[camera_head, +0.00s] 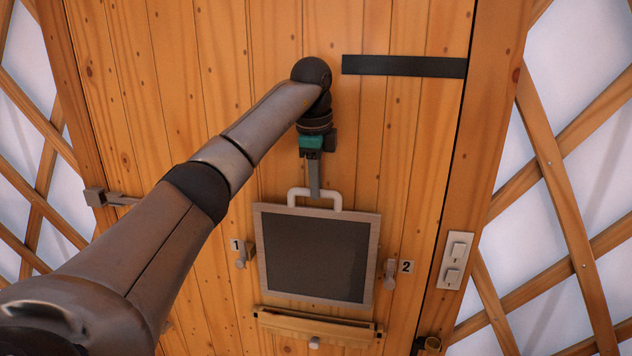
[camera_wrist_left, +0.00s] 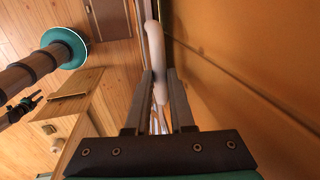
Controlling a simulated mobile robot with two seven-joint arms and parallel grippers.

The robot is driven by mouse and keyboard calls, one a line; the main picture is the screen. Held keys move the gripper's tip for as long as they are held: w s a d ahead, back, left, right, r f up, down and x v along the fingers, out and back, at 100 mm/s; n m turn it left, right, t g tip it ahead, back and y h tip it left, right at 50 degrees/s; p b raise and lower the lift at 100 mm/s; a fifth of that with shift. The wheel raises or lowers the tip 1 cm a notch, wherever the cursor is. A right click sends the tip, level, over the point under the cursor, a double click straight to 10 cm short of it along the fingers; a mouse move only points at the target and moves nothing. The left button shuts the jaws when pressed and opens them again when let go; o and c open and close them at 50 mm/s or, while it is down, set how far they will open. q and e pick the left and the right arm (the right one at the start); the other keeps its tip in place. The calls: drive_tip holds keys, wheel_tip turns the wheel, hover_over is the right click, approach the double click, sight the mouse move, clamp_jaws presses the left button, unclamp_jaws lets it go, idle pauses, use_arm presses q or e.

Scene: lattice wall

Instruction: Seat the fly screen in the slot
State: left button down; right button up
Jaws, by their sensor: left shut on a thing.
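The fly screen (camera_head: 315,258) is a dark mesh panel in a pale wood frame with a white handle on top. It hangs close in front of the plank door, roughly upright. My left gripper (camera_head: 315,192) is shut on the handle from above; the handle (camera_wrist_left: 154,45) also shows between the fingers in the left wrist view. The slot is in a wooden ledge (camera_head: 312,330) low on the door, just below the screen's lower edge. I cannot tell whether that edge touches it; the screen partly hides the slot's opening.
Turn clips labelled 1 (camera_head: 241,256) and 2 (camera_head: 389,276) flank the screen closely. A black strap (camera_head: 404,66) crosses the upper door. A switch plate (camera_head: 455,261) is on the right jamb, and a latch (camera_head: 112,198) is at left.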

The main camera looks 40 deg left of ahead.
sight(316, 223)
use_arm(q)
drive_tip(key=shift+a+f, duration=0.1)
drive_tip(key=shift+f, duration=0.25)
drive_tip(key=shift+f+b, duration=1.5)
drive_tip(key=shift+f, duration=0.8)
use_arm(e)
drive_tip(key=shift+w+a+f, duration=0.1)
drive_tip(key=shift+w+f, duration=0.2)
drive_tip(key=shift+f, duration=0.45)
drive_tip(key=shift+w+a+f, duration=0.1)
drive_tip(key=shift+w+f, duration=0.15)
drive_tip(key=shift+f, duration=0.5)
use_arm(q)
drive_tip(key=shift+p, duration=0.55)
use_arm(e)
drive_tip(key=shift+r, duration=0.6)
use_arm(q)
drive_tip(key=shift+f+b, duration=1.4)
drive_tip(key=shift+f, duration=1.1)
use_arm(e)
drive_tip(key=shift+f, duration=1.45)
use_arm(q)
drive_tip(key=c, duration=0.7)
unclamp_jaws()
drive_tip(key=shift+c, duration=0.3)
